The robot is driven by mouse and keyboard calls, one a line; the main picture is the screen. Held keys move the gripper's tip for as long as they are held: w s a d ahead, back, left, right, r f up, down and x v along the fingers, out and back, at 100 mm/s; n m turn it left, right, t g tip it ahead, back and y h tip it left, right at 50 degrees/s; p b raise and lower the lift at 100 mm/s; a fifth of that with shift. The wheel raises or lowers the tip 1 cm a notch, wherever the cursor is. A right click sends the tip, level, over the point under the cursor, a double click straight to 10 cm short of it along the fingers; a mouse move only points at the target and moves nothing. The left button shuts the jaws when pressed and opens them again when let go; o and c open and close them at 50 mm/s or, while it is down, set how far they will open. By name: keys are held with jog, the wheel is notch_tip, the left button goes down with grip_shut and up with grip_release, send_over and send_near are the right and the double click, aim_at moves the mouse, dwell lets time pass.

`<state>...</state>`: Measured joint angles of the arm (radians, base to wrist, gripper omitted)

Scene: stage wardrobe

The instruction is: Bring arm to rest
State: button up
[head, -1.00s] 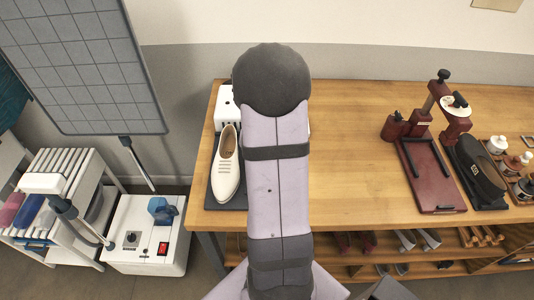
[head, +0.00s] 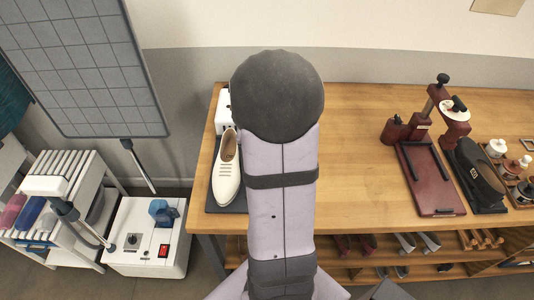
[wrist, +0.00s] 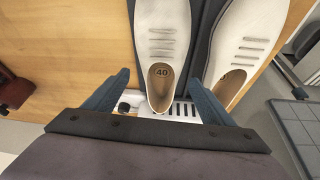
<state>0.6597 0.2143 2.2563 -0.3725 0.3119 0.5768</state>
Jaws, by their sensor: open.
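My arm (head: 281,190) reaches up over the front of the wooden table in the head view and hides part of it. My gripper is hidden behind the arm there. In the wrist view my gripper (wrist: 165,95) is open, with its two blue-grey fingers apart and nothing held. A white shoe marked 40 (wrist: 162,45) shows between and beyond the fingers; I cannot tell the height gap. A second white shoe (wrist: 243,45) lies to its right, and one white shoe (head: 227,168) shows left of my arm in the head view. The shoes lie on a dark mat (wrist: 203,25).
A dark red press (head: 432,165) and a black brush-like block (head: 481,172) stand on the table at right. A white control box (head: 147,235) and a rack (head: 62,200) are at left, under a grey grid panel (head: 88,60). The table middle (head: 355,150) is clear.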

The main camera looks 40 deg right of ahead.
jog(key=shift+s+a+r, duration=0.15)
jog(key=shift+a+r, duration=0.15)
jog(key=shift+r, duration=0.35)
jog(key=s+a+n+g+y, duration=0.1)
jog(key=s+a+n, duration=0.1)
jog(key=a, duration=0.6)
jog(key=s+a+n+y, duration=0.1)
jog(key=s+a+n, duration=0.2)
jog(key=a, duration=0.6)
jog(key=s+a+n+g+y, duration=0.1)
jog(key=s+a+n, duration=0.2)
jog(key=a, duration=0.6)
jog(key=shift+a+f+n+g+y, duration=0.3)
jog(key=shift+n+y, duration=0.1)
jog(key=shift+n, duration=0.8)
